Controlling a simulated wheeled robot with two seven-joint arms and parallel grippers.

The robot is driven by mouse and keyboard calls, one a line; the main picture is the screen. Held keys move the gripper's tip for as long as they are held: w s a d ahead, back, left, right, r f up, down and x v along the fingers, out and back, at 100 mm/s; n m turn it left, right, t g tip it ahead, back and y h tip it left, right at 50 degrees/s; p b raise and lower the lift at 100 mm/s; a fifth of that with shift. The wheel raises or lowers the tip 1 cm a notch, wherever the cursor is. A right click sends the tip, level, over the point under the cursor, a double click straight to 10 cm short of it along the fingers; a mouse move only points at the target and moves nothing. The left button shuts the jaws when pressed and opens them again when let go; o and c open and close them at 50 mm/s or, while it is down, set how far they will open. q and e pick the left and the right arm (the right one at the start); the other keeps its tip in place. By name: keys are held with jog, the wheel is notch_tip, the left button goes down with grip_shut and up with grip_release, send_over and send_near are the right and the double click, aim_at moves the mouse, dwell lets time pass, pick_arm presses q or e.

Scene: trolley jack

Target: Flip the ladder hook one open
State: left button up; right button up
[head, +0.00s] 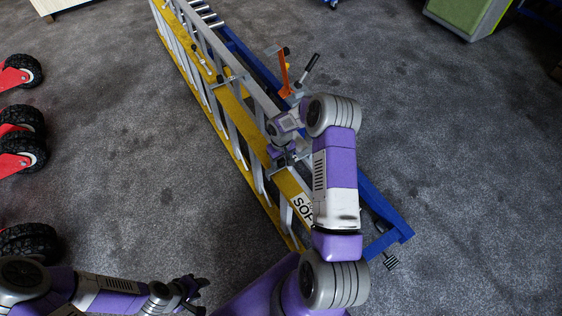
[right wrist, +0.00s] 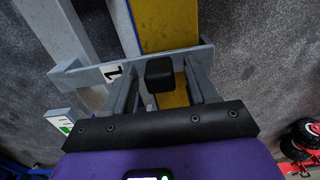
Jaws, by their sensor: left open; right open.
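The ladder (head: 243,110), yellow and grey, lies along the blue frame (head: 370,195) in the head view. In the right wrist view a grey metal bar labelled "1" (right wrist: 90,75), which appears to be ladder hook one, crosses the yellow rail. A black knob (right wrist: 160,75) stands at the bar. My right gripper (right wrist: 162,88) is open, with one finger on each side of the knob; I cannot tell whether they touch it. In the head view my right gripper (head: 281,160) is at the ladder's rail, partly hidden by its arm. My left gripper (head: 187,291) is open and empty, low at the left.
Another hook with a dark knob (head: 231,78) crosses the ladder farther up. An orange upright (head: 285,75) and a black-handled lever (head: 309,68) stand beside the ladder. Red parts with black wheels (head: 22,150) are at the left.

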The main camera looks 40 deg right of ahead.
grip_shut()
dwell(0.4)
